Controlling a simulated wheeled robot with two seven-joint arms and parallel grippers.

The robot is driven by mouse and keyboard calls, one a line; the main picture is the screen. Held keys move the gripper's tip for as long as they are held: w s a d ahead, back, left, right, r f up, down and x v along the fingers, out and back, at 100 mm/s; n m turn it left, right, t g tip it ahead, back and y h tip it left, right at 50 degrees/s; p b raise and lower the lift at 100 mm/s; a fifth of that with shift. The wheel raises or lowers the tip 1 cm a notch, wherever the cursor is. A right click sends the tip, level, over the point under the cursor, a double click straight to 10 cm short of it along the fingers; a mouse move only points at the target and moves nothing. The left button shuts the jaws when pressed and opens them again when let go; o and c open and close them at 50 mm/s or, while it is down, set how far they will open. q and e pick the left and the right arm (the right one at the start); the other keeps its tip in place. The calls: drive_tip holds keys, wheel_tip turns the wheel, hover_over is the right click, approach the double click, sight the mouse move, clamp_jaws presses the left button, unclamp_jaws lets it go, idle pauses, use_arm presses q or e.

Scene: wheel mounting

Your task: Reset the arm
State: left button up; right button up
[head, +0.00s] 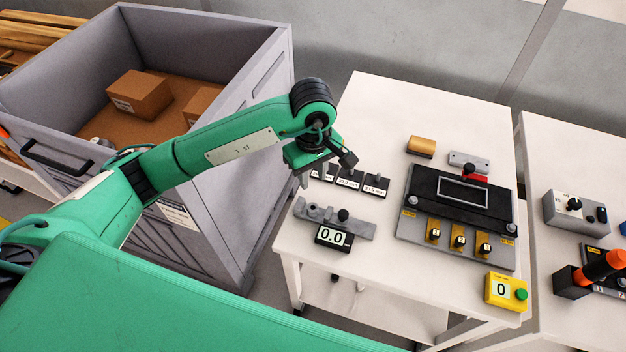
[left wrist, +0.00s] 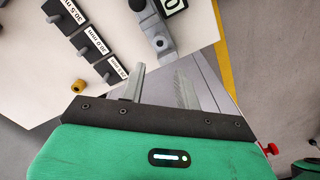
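My left arm (head: 215,150) reaches in from the left in the head view. My left gripper (head: 312,178) hangs above the left edge of the white table, by the row of labelled black blocks (head: 348,180). In the left wrist view its two fingers (left wrist: 162,88) stand apart with nothing between them. The black blocks (left wrist: 92,45), each with a grey pin, show at upper left there. The grey measuring device (head: 330,220) with a 0.0 display lies below the gripper in the head view and shows partly in the left wrist view (left wrist: 152,28). My right gripper is not visible.
The white table (head: 375,120) holds a black fixture (head: 460,205), a brass cylinder (head: 421,146) and a yellow counter box (head: 506,292) reading 0. A large grey bin (head: 215,225) with cardboard boxes stands left. A second table (head: 560,140) with devices stands right.

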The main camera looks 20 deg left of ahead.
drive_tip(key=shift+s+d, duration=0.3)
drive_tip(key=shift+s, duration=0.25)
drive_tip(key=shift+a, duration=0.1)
